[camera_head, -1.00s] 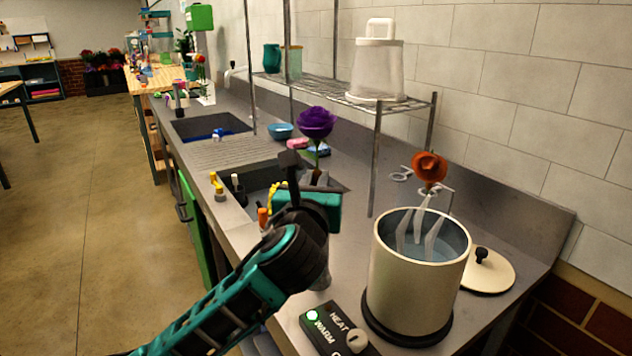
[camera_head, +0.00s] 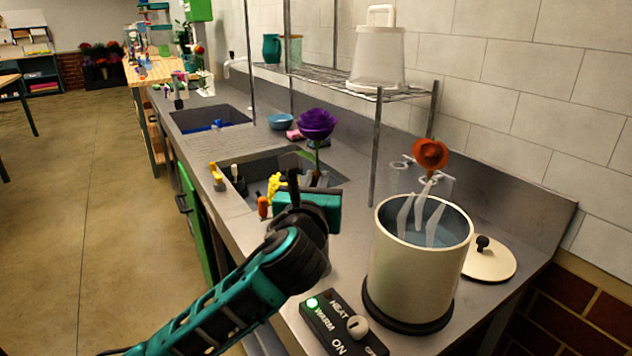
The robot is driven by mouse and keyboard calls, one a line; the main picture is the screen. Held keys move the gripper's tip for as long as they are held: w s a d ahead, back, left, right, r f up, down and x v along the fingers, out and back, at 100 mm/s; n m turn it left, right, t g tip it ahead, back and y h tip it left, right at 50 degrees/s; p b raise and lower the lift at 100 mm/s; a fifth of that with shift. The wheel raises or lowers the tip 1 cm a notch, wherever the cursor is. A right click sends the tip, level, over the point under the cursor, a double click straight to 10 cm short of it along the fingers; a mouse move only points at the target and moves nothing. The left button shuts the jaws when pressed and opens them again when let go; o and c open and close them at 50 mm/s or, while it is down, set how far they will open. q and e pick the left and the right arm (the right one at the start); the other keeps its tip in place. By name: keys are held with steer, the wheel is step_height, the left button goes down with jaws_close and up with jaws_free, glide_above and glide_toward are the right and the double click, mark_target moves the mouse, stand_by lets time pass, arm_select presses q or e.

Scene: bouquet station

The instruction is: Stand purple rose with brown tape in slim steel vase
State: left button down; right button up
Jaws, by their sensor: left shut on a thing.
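The purple rose (camera_head: 316,124) stands upright in the middle of the view, with its bloom up and a green stem below it. My left gripper (camera_head: 310,203) is below the bloom, at the lower part of the rose, and is shut on it. I cannot pick out the slim steel vase with certainty; my left wrist covers part of the counter there. My right gripper is not in view.
Sinks (camera_head: 205,120) and a wire shelf (camera_head: 345,80) are behind.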

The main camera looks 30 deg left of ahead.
arm_select(q)
steer(key=c, duration=1)
jaws_free()
steer(key=shift+c, duration=0.2)
steer(key=shift+o, duration=0.5)
steer(key=o, duration=0.5)
steer(key=shift+o, duration=0.2)
steer(key=shift+s, duration=0.2)
steer(key=shift+p+v, duration=1.15)
steer(key=shift+v, duration=1.2)
